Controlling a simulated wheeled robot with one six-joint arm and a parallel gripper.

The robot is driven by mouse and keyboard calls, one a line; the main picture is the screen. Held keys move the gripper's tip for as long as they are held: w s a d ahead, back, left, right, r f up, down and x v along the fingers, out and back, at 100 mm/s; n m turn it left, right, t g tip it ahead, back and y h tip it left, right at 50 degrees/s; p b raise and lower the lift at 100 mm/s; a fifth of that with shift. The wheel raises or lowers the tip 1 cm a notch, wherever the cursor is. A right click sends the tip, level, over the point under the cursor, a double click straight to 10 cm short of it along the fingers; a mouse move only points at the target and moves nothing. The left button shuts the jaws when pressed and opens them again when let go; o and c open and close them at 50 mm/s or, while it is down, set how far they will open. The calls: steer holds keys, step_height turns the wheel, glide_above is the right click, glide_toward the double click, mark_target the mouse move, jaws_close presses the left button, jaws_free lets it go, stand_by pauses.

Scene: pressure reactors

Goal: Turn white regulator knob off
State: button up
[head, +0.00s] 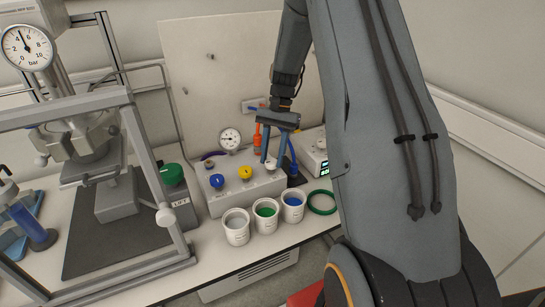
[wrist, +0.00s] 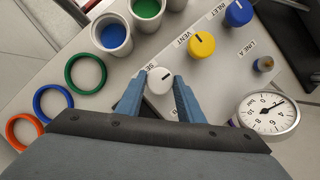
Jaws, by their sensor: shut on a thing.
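The white regulator knob (wrist: 160,81) sits on the face of the grey control box (head: 222,204), at the end of a row with a yellow and a blue knob. In the wrist view a short dark mark shows on its top, and the printed label beside it is partly covered. My gripper (wrist: 159,92) is shut on the white knob, with one blue finger on each side of it. In the head view my gripper (head: 271,157) points down at the right part of the box, and its fingers partly hide the knob.
The yellow VENT knob (wrist: 201,44) and blue INLET knob (wrist: 238,13) are close by. A pressure gauge (wrist: 268,113) stands near my right finger. Cups (head: 236,227) line the box's front. A green ring (head: 321,202) lies right; a reactor frame (head: 145,135) stands left.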

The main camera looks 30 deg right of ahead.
steer(key=n+g+h, duration=0.1)
steer(key=n, duration=0.3)
steer(key=shift+w+a+n, duration=0.1)
steer(key=shift+a+n, duration=0.05)
steer(key=shift+n, duration=0.25)
steer(key=n+h, duration=0.1)
steer(key=n, duration=0.1)
steer(key=n+h, duration=0.1)
steer(key=n, duration=0.1)
steer(key=shift+a+n+g, duration=0.15)
steer(key=shift+n+g, duration=0.15)
steer(key=n+h, duration=0.2)
steer(key=n, duration=0.3)
steer(key=shift+a, duration=0.2)
steer(key=shift+n+t+h+p, duration=0.6)
steer(key=shift+n+h, duration=0.2)
steer(key=shift+n, duration=1.3)
steer(key=o, duration=1.1)
steer(key=shift+c, duration=0.2)
steer(key=b+v, duration=0.2)
steer(key=v, duration=0.5)
steer(key=shift+a+r, duration=0.2)
steer(key=shift+r, duration=0.2)
